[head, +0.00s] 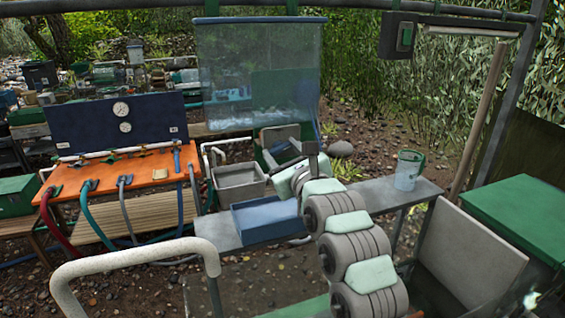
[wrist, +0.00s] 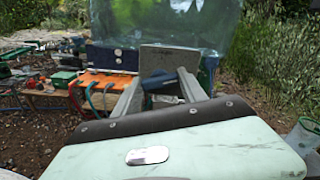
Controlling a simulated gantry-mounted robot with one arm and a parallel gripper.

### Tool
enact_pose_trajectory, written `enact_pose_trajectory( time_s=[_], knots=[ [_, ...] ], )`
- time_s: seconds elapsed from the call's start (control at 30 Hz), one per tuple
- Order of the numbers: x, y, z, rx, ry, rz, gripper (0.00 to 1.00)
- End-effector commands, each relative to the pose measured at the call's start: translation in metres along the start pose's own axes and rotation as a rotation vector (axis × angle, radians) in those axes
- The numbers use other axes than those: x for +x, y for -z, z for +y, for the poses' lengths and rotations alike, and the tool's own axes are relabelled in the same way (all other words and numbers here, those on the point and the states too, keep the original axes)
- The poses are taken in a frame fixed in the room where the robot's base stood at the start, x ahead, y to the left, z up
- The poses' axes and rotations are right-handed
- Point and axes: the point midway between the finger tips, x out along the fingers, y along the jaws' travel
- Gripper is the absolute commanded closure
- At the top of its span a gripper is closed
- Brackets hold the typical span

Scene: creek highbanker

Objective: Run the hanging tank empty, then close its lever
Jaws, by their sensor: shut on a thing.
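The hanging tank (head: 258,60) is a clear, bluish box hung from the overhead bar in the head view. A pale, uneven band shows low in it; I cannot tell for sure how much water it holds. Its lower part also shows at the top of the wrist view (wrist: 165,18). My gripper (wrist: 163,88) is below the tank, its two grey fingers closed on a dark blue piece (wrist: 158,79) that looks like the lever handle. The lever's pivot and exact angle are hidden. In the head view my wrist mostly hides the grip.
An orange table (head: 115,172) with hoses and a dark gauge panel (head: 118,122) stands left. A grey basin (head: 238,187), a blue tray (head: 265,221) and a clear bucket (head: 408,172) stand near my arm. A green-topped box (head: 520,215) is at right.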

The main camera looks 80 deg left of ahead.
Motion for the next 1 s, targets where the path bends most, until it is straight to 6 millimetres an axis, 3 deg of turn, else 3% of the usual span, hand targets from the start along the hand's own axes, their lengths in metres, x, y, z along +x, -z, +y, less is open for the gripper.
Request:
enact_pose_trajectory(
  time_s=[1.0],
  knots=[
    [0.0,0.0017,-0.0004,-0.952,-0.001,0.003,0.91]
  ],
)
